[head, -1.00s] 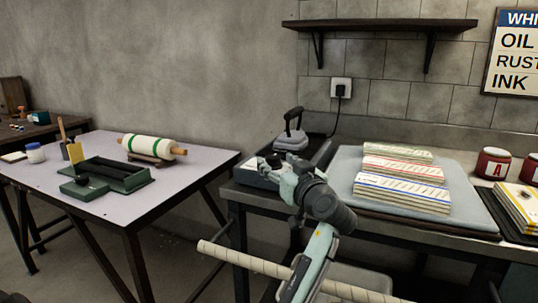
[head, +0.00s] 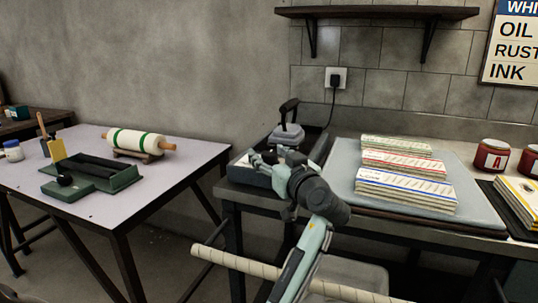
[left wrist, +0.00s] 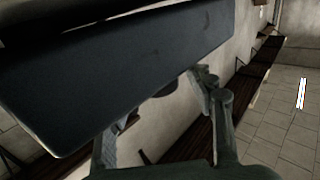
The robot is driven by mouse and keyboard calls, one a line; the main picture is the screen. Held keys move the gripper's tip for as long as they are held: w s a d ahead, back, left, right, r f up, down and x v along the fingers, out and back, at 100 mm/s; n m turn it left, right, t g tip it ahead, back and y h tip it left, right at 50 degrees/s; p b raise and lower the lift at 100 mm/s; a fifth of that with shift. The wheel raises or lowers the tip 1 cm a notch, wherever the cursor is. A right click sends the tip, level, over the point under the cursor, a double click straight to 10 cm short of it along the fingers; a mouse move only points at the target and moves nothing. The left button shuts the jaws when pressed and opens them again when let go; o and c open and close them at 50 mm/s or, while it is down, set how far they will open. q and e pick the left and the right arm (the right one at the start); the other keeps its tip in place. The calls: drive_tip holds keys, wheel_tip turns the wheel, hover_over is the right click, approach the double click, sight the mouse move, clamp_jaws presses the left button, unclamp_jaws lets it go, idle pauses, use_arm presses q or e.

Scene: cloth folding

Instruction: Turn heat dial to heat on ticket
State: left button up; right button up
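A dark box with a pale top (head: 243,176) sits at the left end of the metal workbench, below a hand iron (head: 287,137). My left gripper (head: 266,157) is at this box's right side, partly covering it in the head view. In the left wrist view a broad dark panel (left wrist: 150,50) fills the upper left. The left gripper (left wrist: 165,108) has its fingers apart there, with a small dark rounded part (left wrist: 168,88) at the panel's edge between them; I cannot tell if this is the dial or if they touch it. No dial markings are readable. My right gripper is not in view.
A grey pad (head: 345,165) with stacks of printed paper (head: 405,188) lies right of my arm. Red jars (head: 492,157) stand farther right. A cream rod (head: 225,260) runs below the bench front. The lilac table (head: 130,215) stands left, across a gap.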

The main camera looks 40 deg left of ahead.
use_arm(q)
drive_tip(key=c, duration=1.1)
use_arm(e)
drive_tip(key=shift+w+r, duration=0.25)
